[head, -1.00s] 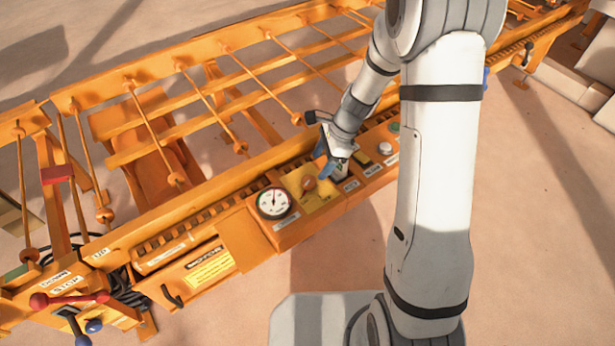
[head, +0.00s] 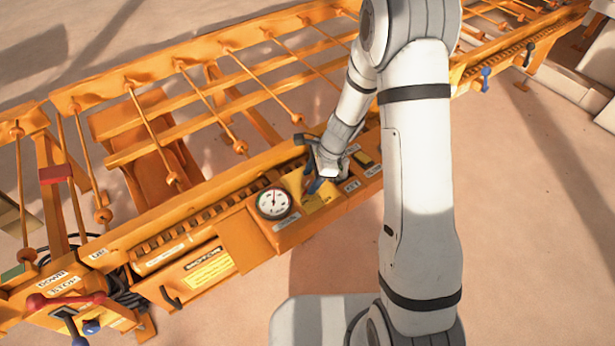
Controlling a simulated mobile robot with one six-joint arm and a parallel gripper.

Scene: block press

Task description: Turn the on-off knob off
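The yellow plate (head: 318,200) of the on-off knob is on the orange control panel, just right of the round white gauge (head: 273,203). The orange-brown knob is hidden behind the fingers. I cannot tell whether the fingers touch the knob or how far apart they are.
Labelled buttons, one of them yellow (head: 361,158), lie right of the gripper on the panel. Orange rails and rods (head: 200,95) run behind it. Red and blue levers (head: 66,301) are at the lower left. The floor in front is clear.

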